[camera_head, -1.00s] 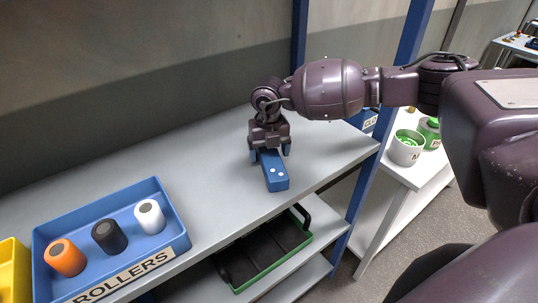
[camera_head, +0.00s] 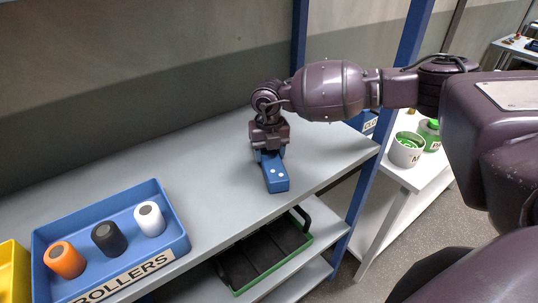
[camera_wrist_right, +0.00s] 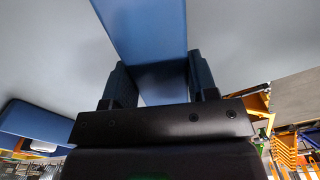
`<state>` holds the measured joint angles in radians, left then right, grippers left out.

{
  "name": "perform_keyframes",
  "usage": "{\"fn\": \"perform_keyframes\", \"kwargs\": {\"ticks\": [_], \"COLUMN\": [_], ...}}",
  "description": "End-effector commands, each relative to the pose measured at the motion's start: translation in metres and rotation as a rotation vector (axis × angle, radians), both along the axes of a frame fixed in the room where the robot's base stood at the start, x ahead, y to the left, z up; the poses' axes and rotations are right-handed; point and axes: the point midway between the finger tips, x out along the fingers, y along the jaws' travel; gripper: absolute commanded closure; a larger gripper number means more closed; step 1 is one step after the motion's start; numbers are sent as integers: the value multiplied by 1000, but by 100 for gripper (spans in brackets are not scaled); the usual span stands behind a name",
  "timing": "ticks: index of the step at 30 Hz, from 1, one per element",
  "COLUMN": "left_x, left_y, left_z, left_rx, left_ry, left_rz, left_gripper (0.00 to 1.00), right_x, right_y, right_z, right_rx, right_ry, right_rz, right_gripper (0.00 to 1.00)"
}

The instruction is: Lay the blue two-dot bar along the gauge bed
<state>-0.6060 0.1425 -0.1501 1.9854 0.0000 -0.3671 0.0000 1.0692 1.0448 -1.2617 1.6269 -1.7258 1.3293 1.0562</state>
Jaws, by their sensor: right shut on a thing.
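The blue two-dot bar (camera_head: 275,176) lies on the grey shelf, its two white dots on the end facing me. My right gripper (camera_head: 270,153) is over the bar's far end and shut on it. In the right wrist view the bar (camera_wrist_right: 148,35) runs up between the two dark fingers of the right gripper (camera_wrist_right: 155,85). The bar appears to rest on the shelf, though its far end is hidden under the gripper. My left gripper is not in view. I cannot make out the gauge bed in these frames.
A blue ROLLERS tray (camera_head: 174,252) holds an orange, a black and a white roller at the left of the shelf (camera_head: 215,155). A green-edged black tray (camera_head: 265,255) sits on the level below.

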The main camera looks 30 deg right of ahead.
Motion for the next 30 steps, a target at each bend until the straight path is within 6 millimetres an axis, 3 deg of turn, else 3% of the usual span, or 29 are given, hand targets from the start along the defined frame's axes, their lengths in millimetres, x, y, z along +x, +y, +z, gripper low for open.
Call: {"fn": "perform_keyframes", "kwargs": {"ticks": [5, 21, 30], "left_x": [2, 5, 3], "left_y": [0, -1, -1], "left_z": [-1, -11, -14], "left_rx": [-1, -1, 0], "left_ry": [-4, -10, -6], "left_rz": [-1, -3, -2], "left_gripper": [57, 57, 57], "right_x": [1, 1, 0], "right_y": [0, 0, 0], "right_z": [26, 156, 192], "right_rx": [0, 1, 0], "right_ry": [-4, -4, -3], "right_rz": [0, 0, 0], "right_gripper": [81, 81, 81]}}
